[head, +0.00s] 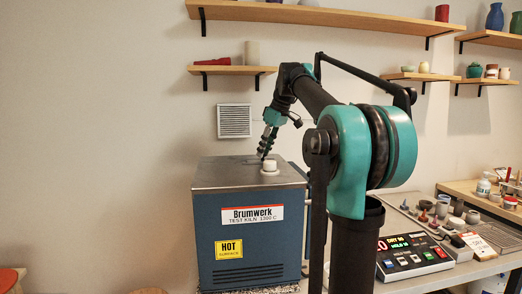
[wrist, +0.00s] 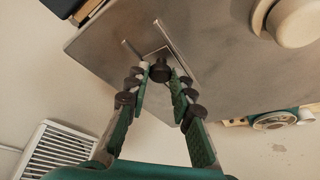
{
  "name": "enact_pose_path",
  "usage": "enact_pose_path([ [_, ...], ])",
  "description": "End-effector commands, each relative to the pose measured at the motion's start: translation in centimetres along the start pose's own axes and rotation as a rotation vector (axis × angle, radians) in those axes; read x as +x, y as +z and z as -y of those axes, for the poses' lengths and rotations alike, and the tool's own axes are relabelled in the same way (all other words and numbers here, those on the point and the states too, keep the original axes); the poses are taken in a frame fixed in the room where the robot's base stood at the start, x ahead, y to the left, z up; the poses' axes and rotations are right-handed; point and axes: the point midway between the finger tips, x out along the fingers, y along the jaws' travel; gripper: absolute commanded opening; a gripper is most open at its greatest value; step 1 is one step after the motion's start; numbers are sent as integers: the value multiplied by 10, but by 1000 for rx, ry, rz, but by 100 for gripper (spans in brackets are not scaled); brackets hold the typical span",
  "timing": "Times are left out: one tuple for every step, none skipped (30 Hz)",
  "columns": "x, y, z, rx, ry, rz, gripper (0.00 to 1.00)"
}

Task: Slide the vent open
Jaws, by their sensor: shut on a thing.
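The blue kiln (head: 248,240) has a grey metal top (head: 215,175). In the wrist view, the vent on this top (wrist: 235,85) is a small plate between two thin metal rails (wrist: 180,50), with a dark round knob (wrist: 160,72). My gripper (wrist: 161,80) has its two green fingers on either side of the knob, shut on it. In the head view my gripper (head: 264,154) points down at the back of the kiln top. There the knob and vent plate are too small and covered to make out.
A pale round plug (head: 269,166) stands on the kiln top near my gripper and shows in the wrist view (wrist: 295,20). A wall grille (head: 235,121) is behind. A control box (head: 412,255) and small pottery items stand on the table at right. Shelves hang above.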

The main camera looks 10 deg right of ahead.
Motion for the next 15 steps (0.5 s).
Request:
enact_pose_path([
  [-3, 6, -8, 4, 2, 0, 0],
  [-4, 9, -11, 4, 2, 0, 0],
  [-6, 13, -15, 4, 2, 0, 0],
  [-7, 16, -18, 4, 2, 0, 0],
  [-8, 18, -21, 3, 2, -1, 0],
  [-9, 20, -22, 2, 2, -1, 0],
  [-9, 21, -23, 2, 2, -1, 0],
  [-9, 21, -23, 1, 2, -1, 0],
  [-9, 21, -23, 1, 2, -1, 0],
  [-9, 21, -23, 0, 2, -1, 0],
  [-9, 21, -23, 1, 2, -1, 0],
  [-9, 21, -24, 1, 3, -1, 0],
  [-9, 21, -24, 1, 3, -1, 0],
  [-9, 21, -24, 1, 3, 0, 0],
  [-9, 21, -24, 1, 3, 0, 25],
])
